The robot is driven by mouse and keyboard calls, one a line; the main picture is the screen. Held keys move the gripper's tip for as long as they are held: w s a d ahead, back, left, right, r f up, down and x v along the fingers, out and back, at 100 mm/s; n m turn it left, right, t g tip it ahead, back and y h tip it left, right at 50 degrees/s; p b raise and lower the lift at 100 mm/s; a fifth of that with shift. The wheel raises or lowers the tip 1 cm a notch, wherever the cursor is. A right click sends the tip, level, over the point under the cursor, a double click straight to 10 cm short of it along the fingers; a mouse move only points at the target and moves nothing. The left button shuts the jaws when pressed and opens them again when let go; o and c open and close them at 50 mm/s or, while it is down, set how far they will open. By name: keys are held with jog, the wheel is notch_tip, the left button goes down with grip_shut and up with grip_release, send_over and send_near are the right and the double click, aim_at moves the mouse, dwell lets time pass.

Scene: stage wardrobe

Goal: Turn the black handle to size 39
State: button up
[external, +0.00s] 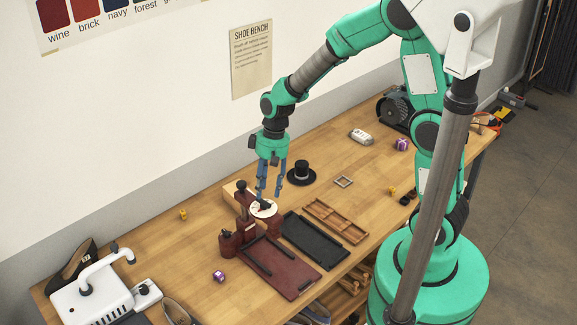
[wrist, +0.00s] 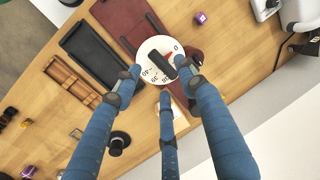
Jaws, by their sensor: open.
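The white dial (external: 268,213) sits on a dark red device on the bench. Its black handle (external: 263,204) lies across the middle of the dial. In the wrist view the dial (wrist: 147,54) shows small numbers near its edge and a red mark close to the handle (wrist: 169,69). I cannot read for sure which number the handle is set to. My gripper (external: 270,191) points down just above the dial, its blue fingers open and apart. In the wrist view the fingertips (wrist: 160,84) spread around the handle, with one finger partly over the dial's right edge.
A dark red tray (external: 290,278), a black tray (external: 316,240) and a wooden divided tray (external: 337,222) lie in front and right. A small black hat (external: 302,173) stands behind the gripper. A white machine (external: 95,297) is at the left end.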

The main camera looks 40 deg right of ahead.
aim_at(264, 202)
jog(key=shift+a+f, duration=0.15)
jog(key=shift+f, duration=0.75)
jog(key=shift+a+f, duration=0.15)
jog(key=shift+f, duration=0.7)
grip_shut()
